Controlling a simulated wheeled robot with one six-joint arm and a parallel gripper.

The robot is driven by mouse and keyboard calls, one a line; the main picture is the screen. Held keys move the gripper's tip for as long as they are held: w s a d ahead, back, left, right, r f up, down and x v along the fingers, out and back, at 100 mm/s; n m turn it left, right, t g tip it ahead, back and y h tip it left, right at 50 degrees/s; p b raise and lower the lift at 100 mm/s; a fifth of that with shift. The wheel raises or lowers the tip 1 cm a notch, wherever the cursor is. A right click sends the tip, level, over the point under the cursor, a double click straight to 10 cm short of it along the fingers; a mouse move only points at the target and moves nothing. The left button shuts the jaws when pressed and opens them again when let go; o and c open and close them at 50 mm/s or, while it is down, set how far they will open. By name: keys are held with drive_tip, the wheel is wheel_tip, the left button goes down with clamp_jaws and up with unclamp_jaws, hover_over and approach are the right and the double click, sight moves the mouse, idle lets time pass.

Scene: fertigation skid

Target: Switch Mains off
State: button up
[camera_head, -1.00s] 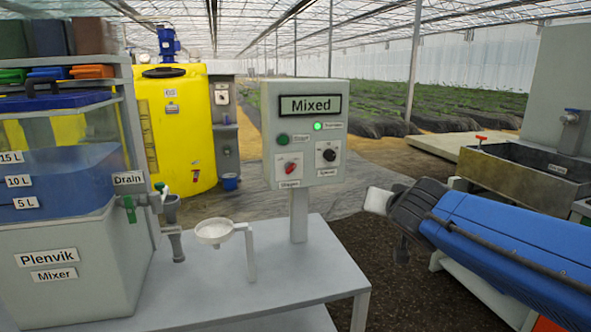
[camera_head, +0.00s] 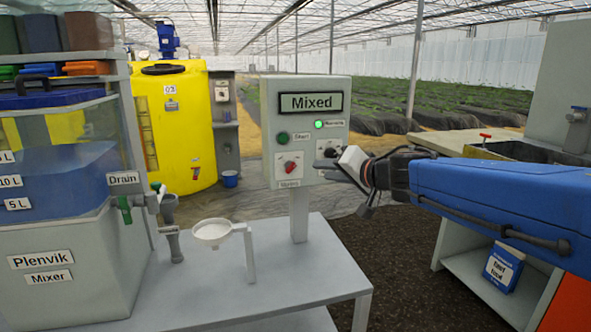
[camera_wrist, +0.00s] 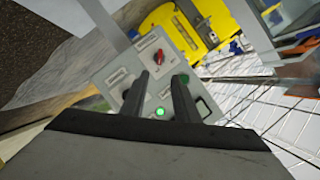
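A grey control box (camera_head: 270,120) on a post carries a display reading "Mixed". On its lower left is a red rotary switch (camera_head: 289,167) on a white plate, with a label below too small to read surely. The red switch also shows in the wrist view (camera_wrist: 158,57), beyond the fingertips. A black knob (camera_head: 330,153) to its right is partly covered by my gripper (camera_head: 322,168). My gripper is in front of the box's right side. In the wrist view its two fingers (camera_wrist: 160,80) are apart with nothing between them. I see no contact with the switch.
A green button (camera_head: 283,137) and a lit green lamp (camera_head: 319,124) sit on the box. The white funnel (camera_head: 213,231) and Plenvik mixer (camera_head: 70,275) stand left on the bench.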

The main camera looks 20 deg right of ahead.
sight(293, 168)
drive_tip(key=x, duration=1.6)
drive_tip(key=shift+w+a, duration=0.1)
drive_tip(key=shift+w, duration=0.1)
drive_tip(key=c, duration=0.6)
